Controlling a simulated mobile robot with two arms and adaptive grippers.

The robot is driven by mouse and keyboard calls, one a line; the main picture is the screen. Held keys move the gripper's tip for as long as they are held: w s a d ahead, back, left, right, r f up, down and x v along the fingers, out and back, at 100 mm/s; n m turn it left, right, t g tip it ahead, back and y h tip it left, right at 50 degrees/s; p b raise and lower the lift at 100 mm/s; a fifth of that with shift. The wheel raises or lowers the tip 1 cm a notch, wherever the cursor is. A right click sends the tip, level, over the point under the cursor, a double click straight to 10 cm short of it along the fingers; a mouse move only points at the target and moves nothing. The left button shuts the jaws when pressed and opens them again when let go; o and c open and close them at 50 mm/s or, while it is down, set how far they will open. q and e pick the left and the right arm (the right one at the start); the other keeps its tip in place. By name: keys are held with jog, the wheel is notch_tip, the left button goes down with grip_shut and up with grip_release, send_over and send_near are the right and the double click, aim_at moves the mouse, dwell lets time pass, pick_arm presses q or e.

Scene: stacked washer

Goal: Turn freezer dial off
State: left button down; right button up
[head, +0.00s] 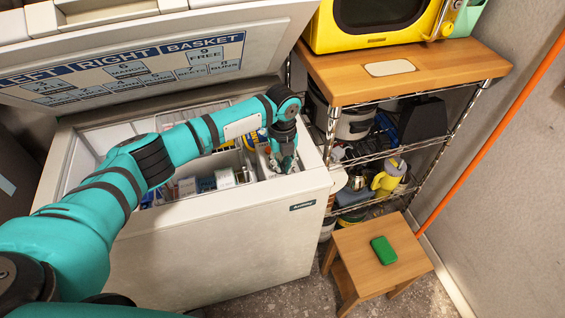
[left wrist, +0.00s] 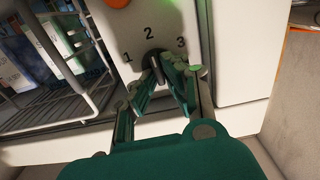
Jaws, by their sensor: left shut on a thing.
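The white chest freezer (head: 215,245) stands open, with its lid raised. In the left wrist view its control panel (left wrist: 130,22) carries the numbers 1, 2 and 3 around a dark dial (left wrist: 153,57). My left gripper (left wrist: 166,68) is shut on the dial, with its fingertips at the dial's pointer. The fingers partly hide the dial. In the head view my left gripper (head: 284,165) reaches down inside the freezer's right end, and the dial cannot be made out there. My right gripper is not in view.
An orange round part (left wrist: 118,3) and a green light (left wrist: 174,4) sit above the numbers. A wire basket (left wrist: 60,75) is left of the panel. A wire shelf with a wooden top (head: 440,72) stands right of the freezer, with a stool (head: 372,265) in front.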

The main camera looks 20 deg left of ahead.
pick_arm(q)
jog(key=shift+r+n+p, duration=0.2)
jog(key=shift+n+p, duration=1)
jog(key=n+p, duration=0.2)
jog(key=shift+w+d+n, duration=0.1)
jog(key=shift+n, duration=0.2)
jog(key=n+p, duration=0.2)
jog(key=shift+w+n, duration=0.1)
jog(key=shift+n, duration=0.3)
jog(key=n+p, duration=0.1)
jog(key=n, duration=0.2)
jog(key=shift+w+d+n+p, duration=0.1)
jog(key=shift+w+n+p, duration=0.05)
jog(key=shift+n+p, duration=0.2)
jog(key=shift+w+f+n+p, duration=0.1)
jog(key=shift+n+p, duration=0.55)
jog(key=shift+n, duration=0.6)
jog(key=n+p, duration=0.1)
jog(key=n, duration=0.2)
jog(key=shift+w+n, duration=0.1)
jog(key=shift+n, duration=0.3)
jog(key=n+p, duration=0.1)
jog(key=n, duration=0.3)
jog(key=shift+w+a+p, duration=0.1)
jog(key=shift+a+p, duration=0.1)
jog(key=shift+p, duration=0.2)
jog(key=shift+n, duration=0.9)
jog(key=shift+w+a, duration=0.1)
